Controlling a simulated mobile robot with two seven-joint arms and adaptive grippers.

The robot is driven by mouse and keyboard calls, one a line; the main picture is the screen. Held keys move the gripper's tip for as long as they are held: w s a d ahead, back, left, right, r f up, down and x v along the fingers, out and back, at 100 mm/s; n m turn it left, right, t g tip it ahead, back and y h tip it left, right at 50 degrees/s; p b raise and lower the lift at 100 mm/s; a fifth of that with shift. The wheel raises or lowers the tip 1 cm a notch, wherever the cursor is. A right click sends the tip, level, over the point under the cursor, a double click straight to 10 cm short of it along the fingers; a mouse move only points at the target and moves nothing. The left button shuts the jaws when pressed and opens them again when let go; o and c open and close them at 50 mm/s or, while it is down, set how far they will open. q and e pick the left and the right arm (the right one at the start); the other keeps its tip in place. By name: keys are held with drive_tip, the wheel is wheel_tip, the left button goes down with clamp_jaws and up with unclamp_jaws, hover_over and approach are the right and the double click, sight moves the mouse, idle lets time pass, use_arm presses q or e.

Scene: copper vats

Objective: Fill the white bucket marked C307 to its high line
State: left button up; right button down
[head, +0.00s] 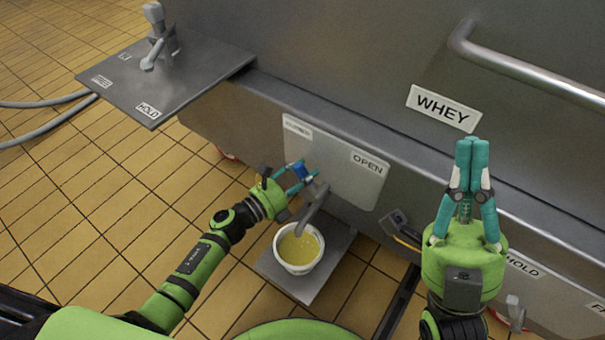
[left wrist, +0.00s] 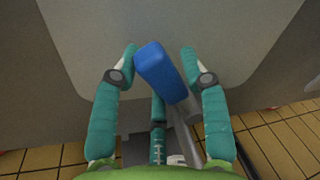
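The white bucket (head: 299,269) stands on a grey metal shelf, with yellow liquid inside. Its mark and high line cannot be made out. A grey spout (head: 313,205) hangs over the bucket; I cannot tell whether liquid is flowing. A blue tap handle (head: 299,170) sits above the spout, before a plate with an OPEN label (head: 367,163). My left gripper (head: 298,180) is at the handle. In the left wrist view, the blue handle (left wrist: 160,72) lies between its spread fingers, with gaps visible. My right gripper (head: 468,145) is raised, fingers together and empty.
The steel vat bears a WHEY label (head: 443,108) and a handrail (head: 520,70). A side plate (head: 165,82) with a grey tap and a HOLD label juts out at upper left. Grey hoses (head: 45,116) reach it. Tiled floor lies open at left.

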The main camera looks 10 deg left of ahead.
use_arm(q)
clamp_jaws()
drive_tip(key=shift+s+d+r+m+p, duration=0.25)
drive_tip(key=shift+d+r+m+p, duration=0.3)
drive_tip(key=shift+m, duration=0.45)
drive_tip(key=shift+s+d+m+g+y, duration=0.1)
drive_tip(key=shift+d+m+g+y, duration=0.25)
drive_tip(key=shift+m, duration=0.25)
drive_tip(key=o, duration=0.7)
unclamp_jaws()
drive_tip(key=shift+c, duration=0.2)
drive_tip(key=shift+s+a, duration=0.1)
drive_tip(key=shift+a, duration=0.05)
